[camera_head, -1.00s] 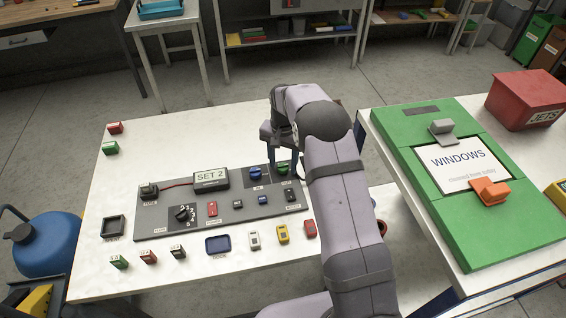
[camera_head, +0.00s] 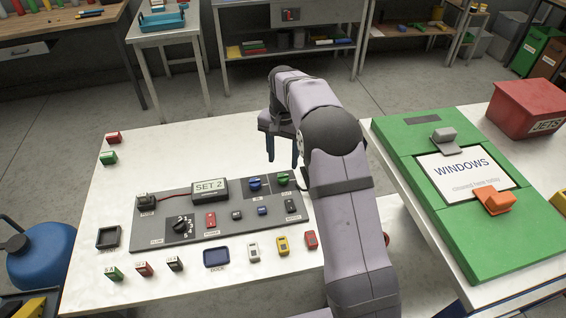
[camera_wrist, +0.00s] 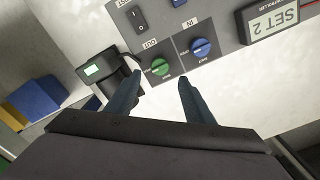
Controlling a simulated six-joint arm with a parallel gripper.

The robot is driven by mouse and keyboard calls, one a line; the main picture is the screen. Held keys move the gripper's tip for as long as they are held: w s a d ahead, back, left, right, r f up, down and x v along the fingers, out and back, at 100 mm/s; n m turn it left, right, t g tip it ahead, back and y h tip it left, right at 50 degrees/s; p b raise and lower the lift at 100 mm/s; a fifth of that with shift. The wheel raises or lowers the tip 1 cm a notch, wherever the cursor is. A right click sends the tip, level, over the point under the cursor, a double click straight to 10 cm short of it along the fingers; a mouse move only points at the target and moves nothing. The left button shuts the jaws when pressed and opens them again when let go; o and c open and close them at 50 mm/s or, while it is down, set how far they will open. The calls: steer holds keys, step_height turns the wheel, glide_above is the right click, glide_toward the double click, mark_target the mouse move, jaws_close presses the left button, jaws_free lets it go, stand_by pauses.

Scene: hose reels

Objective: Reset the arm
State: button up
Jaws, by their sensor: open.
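My gripper (camera_head: 283,148) is in the head view above the far edge of the white table (camera_head: 150,165), with its fingers pointing down. In the wrist view my gripper (camera_wrist: 155,100) shows two blue-grey fingers spread apart with nothing between them. Beyond the fingertips are a green knob (camera_wrist: 160,67) and a blue knob (camera_wrist: 201,47) on the grey panel (camera_wrist: 225,15). A display reading SET 2 (camera_wrist: 270,22) stands on the panel and also shows in the head view (camera_head: 209,188). The fingers look apart from the panel. My arm covers the table's right part in the head view.
Small coloured blocks, such as a yellow one (camera_head: 283,246), line the table's front. A dark device with a lit screen (camera_wrist: 100,72) is beside the panel. A green board (camera_head: 440,205) with a WINDOWS sheet lies at right, near a red JETS bin (camera_head: 530,107).

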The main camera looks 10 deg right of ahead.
stand_by(0.4)
steer(key=s+n, duration=0.7)
steer(key=s, duration=2.4)
steer(key=shift+s+f, duration=0.2)
steer(key=shift+f, duration=0.1)
